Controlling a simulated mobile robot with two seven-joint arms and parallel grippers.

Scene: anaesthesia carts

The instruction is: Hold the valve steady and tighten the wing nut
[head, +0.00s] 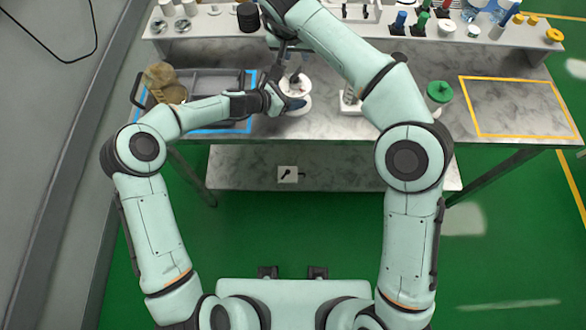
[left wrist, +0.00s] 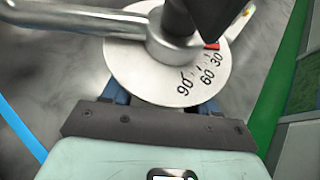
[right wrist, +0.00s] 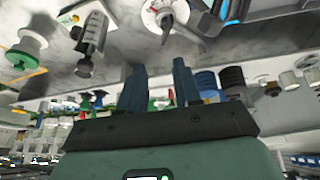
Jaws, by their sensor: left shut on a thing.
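My left gripper (head: 288,100) is shut on the valve below the dial. A dark shape above the hub hides it, so I cannot make out the wing nut clearly.
A grey tray (head: 205,85) with brown round items lies left inside a blue outline. A yellow-outlined area (head: 515,108) at right is empty. A green-topped container (head: 439,94) stands right of my right arm. The back shelf (head: 350,38) holds bottles and small parts.

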